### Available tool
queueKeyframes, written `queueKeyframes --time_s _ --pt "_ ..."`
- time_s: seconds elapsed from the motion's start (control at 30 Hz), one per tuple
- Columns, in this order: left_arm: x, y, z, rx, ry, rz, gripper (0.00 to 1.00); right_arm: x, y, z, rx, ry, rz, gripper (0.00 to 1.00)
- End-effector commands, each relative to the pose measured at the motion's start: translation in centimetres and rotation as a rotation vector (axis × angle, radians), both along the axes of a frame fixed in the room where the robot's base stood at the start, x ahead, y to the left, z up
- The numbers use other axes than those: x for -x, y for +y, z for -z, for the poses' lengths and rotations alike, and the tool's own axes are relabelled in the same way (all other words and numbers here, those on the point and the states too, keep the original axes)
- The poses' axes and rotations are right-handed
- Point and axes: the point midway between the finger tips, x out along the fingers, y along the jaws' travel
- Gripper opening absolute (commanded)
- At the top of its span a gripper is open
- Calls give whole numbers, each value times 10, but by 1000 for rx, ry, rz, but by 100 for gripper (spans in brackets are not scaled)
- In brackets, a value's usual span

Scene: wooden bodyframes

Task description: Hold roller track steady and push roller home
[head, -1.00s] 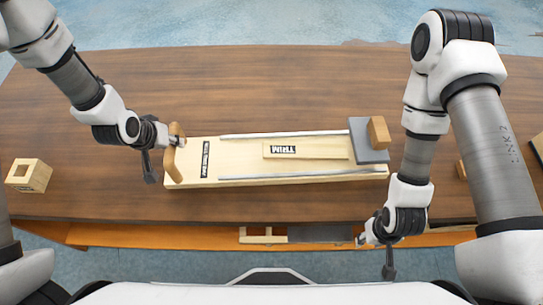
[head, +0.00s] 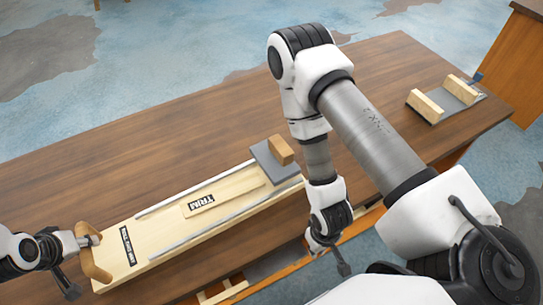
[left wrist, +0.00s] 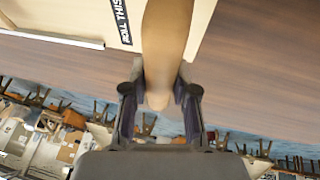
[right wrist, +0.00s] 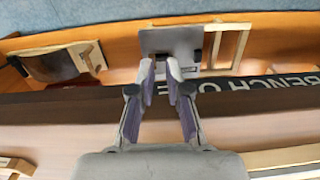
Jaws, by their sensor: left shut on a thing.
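The roller track (head: 160,215) is a pale wooden board with two metal rails, lying on the table. A TRIM-marked strip (head: 222,196) lies between the rails. A grey plate with a wooden block (head: 277,163) sits at the track's far right end; I cannot tell if this is the roller. My left gripper (head: 84,241) is shut on the rounded wooden handle at the track's left end; the handle (left wrist: 165,45) also shows between its fingers in the left wrist view. My right gripper (right wrist: 161,68) hangs near the table's front edge, apart from the track, its fingertips close together with nothing visible between them.
A grey plate with two wooden blocks (head: 432,106) stands at the table's right end. Below the front edge, a shelf holds a wooden frame (right wrist: 228,48) and a grey plate (right wrist: 170,40). The tabletop behind the track is clear.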

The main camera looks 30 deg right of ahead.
Motion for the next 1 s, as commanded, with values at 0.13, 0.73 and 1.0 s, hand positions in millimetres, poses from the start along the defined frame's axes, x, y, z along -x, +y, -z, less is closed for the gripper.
queueKeyframes --time_s 0.13,0.73,1.0 --pt "3 0 2 -1 9 2 0 3 -10 7 -1 91 75 0" --pt "3 0 2 0 10 2 0 -102 -57 -84 -657 819 832 0" --pt "3 0 2 -1 8 1 0 -260 -166 -172 -605 629 1309 0"
